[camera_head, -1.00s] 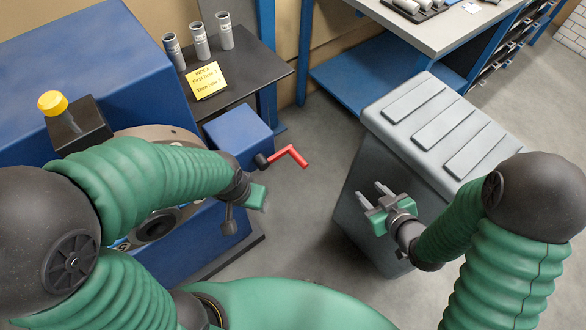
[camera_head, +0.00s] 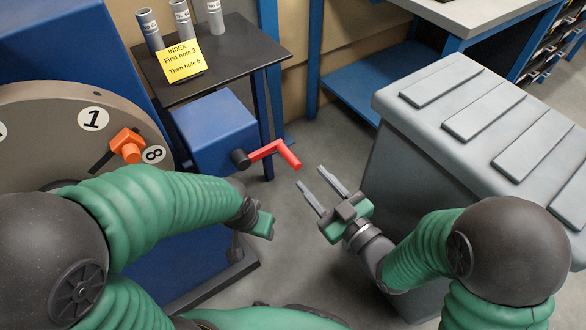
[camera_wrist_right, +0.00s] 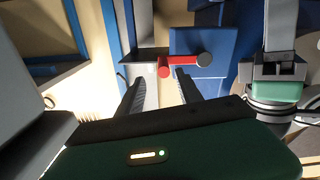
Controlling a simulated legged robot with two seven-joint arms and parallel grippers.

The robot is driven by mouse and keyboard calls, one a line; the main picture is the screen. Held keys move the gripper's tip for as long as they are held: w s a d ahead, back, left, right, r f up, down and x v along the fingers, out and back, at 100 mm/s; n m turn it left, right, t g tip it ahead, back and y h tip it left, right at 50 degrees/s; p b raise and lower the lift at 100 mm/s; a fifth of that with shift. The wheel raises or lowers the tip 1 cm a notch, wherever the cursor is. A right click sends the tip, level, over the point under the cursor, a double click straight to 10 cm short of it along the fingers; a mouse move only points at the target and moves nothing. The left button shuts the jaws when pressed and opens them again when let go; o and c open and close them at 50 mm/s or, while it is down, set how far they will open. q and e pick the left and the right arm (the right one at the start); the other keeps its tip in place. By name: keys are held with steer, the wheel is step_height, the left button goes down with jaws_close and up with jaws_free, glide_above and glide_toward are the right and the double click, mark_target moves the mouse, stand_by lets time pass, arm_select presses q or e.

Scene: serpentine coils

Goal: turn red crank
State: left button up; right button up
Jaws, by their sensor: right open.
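The red crank (camera_head: 272,150) sticks out from the right side of a blue box (camera_head: 214,130), with a dark hub at its base and its handle end bent down to the right. My right gripper (camera_head: 320,190) is open and empty, just right of and below the crank handle, apart from it. In the right wrist view the crank (camera_wrist_right: 180,63) lies beyond and between the two spread fingers (camera_wrist_right: 158,90). My left gripper (camera_head: 266,226) is below the blue box; its fingers are too hidden to judge.
A large dial (camera_head: 60,120) with numbers and an orange pointer (camera_head: 128,146) stands at left. A black shelf (camera_head: 235,48) holds grey tubes and a yellow index sign (camera_head: 170,62). A grey ridged bin (camera_head: 400,140) stands close right of my right gripper. Floor between is clear.

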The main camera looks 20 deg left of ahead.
mark_target(288, 156)
steer(key=x, duration=0.6)
steer(key=b+x, duration=0.1)
steer(key=x, duration=0.2)
steer(key=shift+s+a+f, duration=0.1)
steer(key=shift+s+a, duration=0.2)
steer(key=shift+a, duration=0.1)
steer(key=shift+w+r, duration=0.2)
steer(key=shift+w, duration=0.25)
steer(key=shift+a, duration=0.3)
steer(key=shift+c, duration=0.2)
steer(key=shift+a, duration=0.15)
steer(key=shift+c, duration=1.2)
arm_select(q)
steer(key=shift+a+f, duration=0.3)
steer(key=shift+f, duration=0.35)
steer(key=shift+a+f, duration=0.3)
steer(key=shift+f, duration=0.3)
arm_select(e)
steer(key=shift+d+f, duration=0.1)
steer(key=shift+d, duration=0.1)
jaws_close()
steer(key=shift+f, duration=0.1)
